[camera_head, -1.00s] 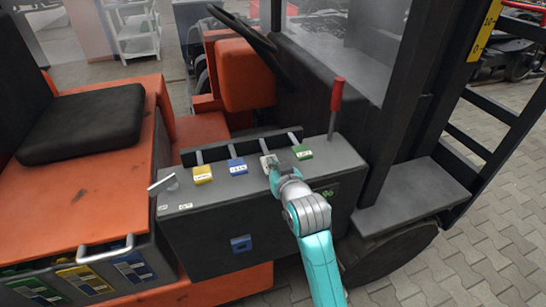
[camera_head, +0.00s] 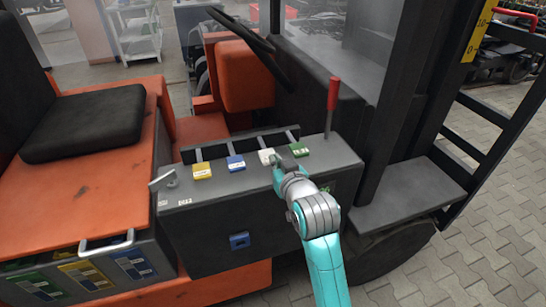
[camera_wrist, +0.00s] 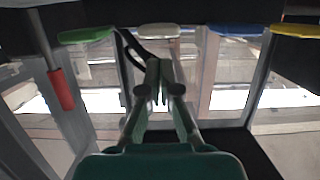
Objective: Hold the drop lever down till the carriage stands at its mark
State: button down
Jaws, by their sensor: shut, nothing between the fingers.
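A row of levers with coloured paddles stands on the dark console (camera_head: 240,200): yellow (camera_head: 202,171), blue (camera_head: 236,163), white (camera_head: 266,156) and green (camera_head: 300,150). Their labels are too small to read, so I cannot tell which is the drop lever. My gripper (camera_head: 280,161) is shut and empty beside the white paddle, on its green side; contact is unclear. In the wrist view my gripper (camera_wrist: 158,82) points at the white paddle (camera_wrist: 158,31), with green (camera_wrist: 86,35) to its left and blue (camera_wrist: 236,30) to its right. A yellow mast scale (camera_head: 480,32) is partly visible; I cannot make out the carriage or mark.
A red-handled lever (camera_head: 334,94) stands upright near the console's right end. A small grey lever (camera_head: 162,180) sits at its left end. The steering wheel (camera_head: 240,28) and orange seat base (camera_head: 60,200) lie behind and left. Paving is open at the right.

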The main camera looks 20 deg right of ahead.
jog(key=f+v, duration=0.1)
jog(key=v, duration=0.5)
jog(key=shift+f, duration=0.2)
jog(key=shift+s, duration=0.15)
